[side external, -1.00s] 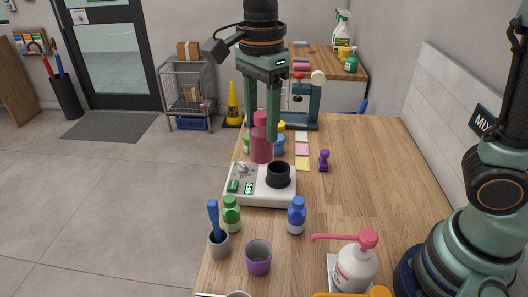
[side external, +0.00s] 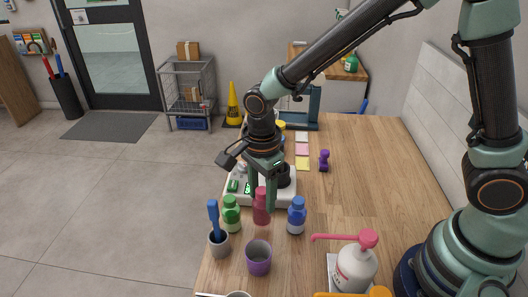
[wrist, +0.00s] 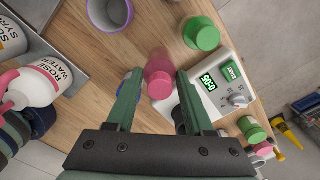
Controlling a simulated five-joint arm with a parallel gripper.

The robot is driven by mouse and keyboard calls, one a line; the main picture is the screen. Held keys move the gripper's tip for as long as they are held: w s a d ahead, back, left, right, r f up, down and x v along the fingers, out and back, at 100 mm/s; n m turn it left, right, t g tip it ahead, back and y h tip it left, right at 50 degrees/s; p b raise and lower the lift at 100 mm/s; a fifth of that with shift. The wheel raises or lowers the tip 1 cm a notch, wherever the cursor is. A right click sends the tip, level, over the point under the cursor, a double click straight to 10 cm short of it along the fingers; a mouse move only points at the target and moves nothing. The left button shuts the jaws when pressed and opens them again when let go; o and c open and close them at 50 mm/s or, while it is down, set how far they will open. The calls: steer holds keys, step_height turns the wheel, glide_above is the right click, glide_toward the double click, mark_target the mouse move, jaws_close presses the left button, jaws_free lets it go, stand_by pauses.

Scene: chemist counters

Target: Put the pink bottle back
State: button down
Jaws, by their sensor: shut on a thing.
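The pink bottle (side external: 261,213) is upright between the green bottle (side external: 231,216) and the blue bottle (side external: 297,217), in front of the white device. My gripper (side external: 262,203) points down with one finger on each side of the pink bottle and is shut on it. In the wrist view the pink bottle (wrist: 159,72) shows between the two fingers. I cannot tell whether its base touches the counter. The green bottle (wrist: 201,34) stands close by in the wrist view. The blue bottle is mostly hidden behind a finger there.
The white device (side external: 236,197) with a green display and black cup stands just behind. A purple cup (side external: 258,260), a grey cup with a blue tool (side external: 218,245) and a pump bottle (side external: 355,268) stand nearer. The counter's right side is largely clear.

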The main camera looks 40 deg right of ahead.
steer(key=shift+f, duration=1.3)
steer(key=shift+f, duration=0.15)
steer(key=shift+c, duration=1.4)
jaws_free()
